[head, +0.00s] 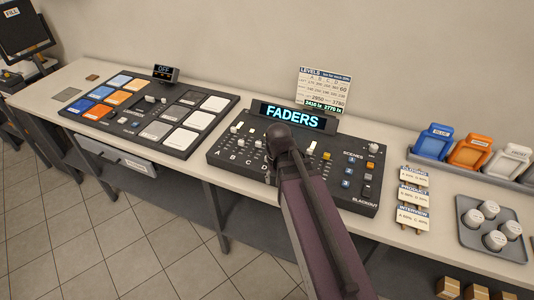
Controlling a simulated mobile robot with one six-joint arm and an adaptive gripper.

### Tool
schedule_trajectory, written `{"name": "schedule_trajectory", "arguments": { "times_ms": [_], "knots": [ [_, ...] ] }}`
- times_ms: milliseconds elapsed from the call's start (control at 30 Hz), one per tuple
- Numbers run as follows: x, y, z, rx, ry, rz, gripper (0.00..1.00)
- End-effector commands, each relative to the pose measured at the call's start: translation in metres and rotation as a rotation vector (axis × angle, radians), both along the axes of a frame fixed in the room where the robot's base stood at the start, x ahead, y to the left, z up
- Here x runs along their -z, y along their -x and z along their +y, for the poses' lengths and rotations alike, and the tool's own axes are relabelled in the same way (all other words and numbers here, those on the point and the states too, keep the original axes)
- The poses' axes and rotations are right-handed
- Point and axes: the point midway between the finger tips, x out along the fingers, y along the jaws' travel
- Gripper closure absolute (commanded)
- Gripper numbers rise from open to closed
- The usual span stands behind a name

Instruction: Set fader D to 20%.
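The fader console (225,163) is a black panel on the counter, with a lit screen (293,116) reading FADERS at its back. Labels A, B, C and D run along its front left, with small pale fader knobs (234,130) above them. The fader D label (263,165) shows just left of my arm. The fader D knob cannot be made out; my wrist covers or crowds its track.
A LEVELS card (323,92) stands behind the console. A panel of colored and white pads (186,147) lies left. Right are small signs (413,196), a tray with white-topped jars (465,238) and colored bins (433,142). Bare counter (395,155) lies between.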

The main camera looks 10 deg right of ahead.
Motion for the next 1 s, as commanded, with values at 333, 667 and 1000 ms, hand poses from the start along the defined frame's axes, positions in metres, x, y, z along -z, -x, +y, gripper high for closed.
{"name": "schedule_trajectory", "arguments": {
  "times_ms": [333, 667, 1000],
  "knots": [
    [-0.075, -0.081, 0.001, 0.284, -0.001, 0.0, 0.31],
    [-0.11, -0.126, 0.001, 0.478, -0.001, -0.001, 0.31],
    [-0.111, -0.13, 0.001, 0.506, -0.001, -0.001, 0.31]
  ]
}}
